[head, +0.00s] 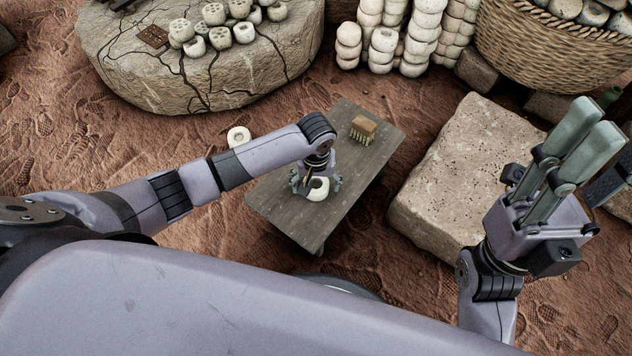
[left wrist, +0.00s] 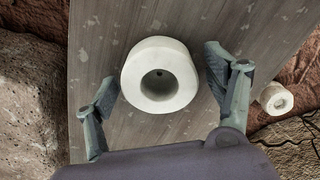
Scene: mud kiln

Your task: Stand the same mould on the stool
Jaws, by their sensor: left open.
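The mould (head: 318,188) is a thick white ring. It rests on the grey wooden stool (head: 285,205), toward the stool's near half, with its hole facing up in the left wrist view (left wrist: 160,52). My left gripper (head: 316,181) is open above it and points down. In the left wrist view its two fingers (left wrist: 160,80) stand to either side of the ring, with a visible gap on each side. The gripper partly hides the ring in the head view. My right gripper (head: 598,118) is raised at the right, away from the stool, with nothing seen in it.
A brown block with pale bristles (head: 363,126) lies at the stool's far end. A second white ring (head: 238,136) lies on the ground left of the stool. A pale stone slab (head: 455,170) stands to the right. A cracked round block (head: 200,75) carries several pale pieces.

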